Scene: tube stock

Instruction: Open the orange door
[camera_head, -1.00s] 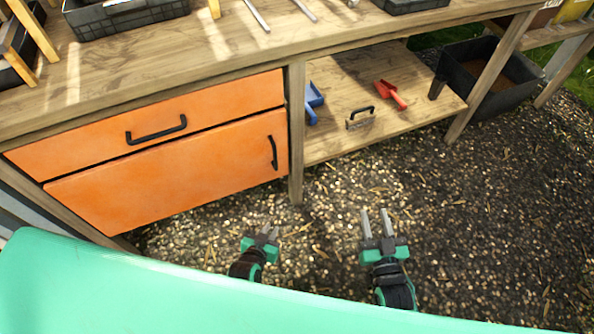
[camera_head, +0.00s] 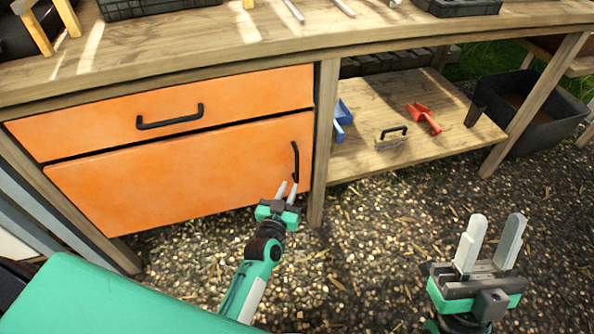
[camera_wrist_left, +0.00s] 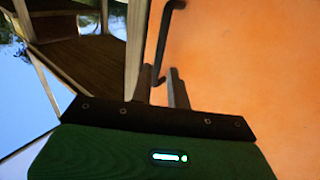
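The orange door (camera_head: 185,183) is closed, below an orange drawer (camera_head: 90,122) in the wooden bench. Its black vertical handle (camera_head: 295,160) is near the door's right edge. My left gripper (camera_head: 287,188) is at the lower end of this handle, fingers pointing up at it. In the left wrist view the handle (camera_wrist_left: 163,45) runs down toward the gap between the left fingers (camera_wrist_left: 163,88), which are apart; whether they touch it I cannot tell. My right gripper (camera_head: 490,243) is open and empty above the gravel at the lower right.
A wooden post (camera_head: 321,140) stands just right of the door. The lower shelf (camera_head: 375,165) holds a blue scoop (camera_head: 342,118), a red scoop (camera_head: 425,118) and a trowel-like tool (camera_head: 391,139). A black bin (camera_head: 540,130) stands at right. Gravel in front is clear.

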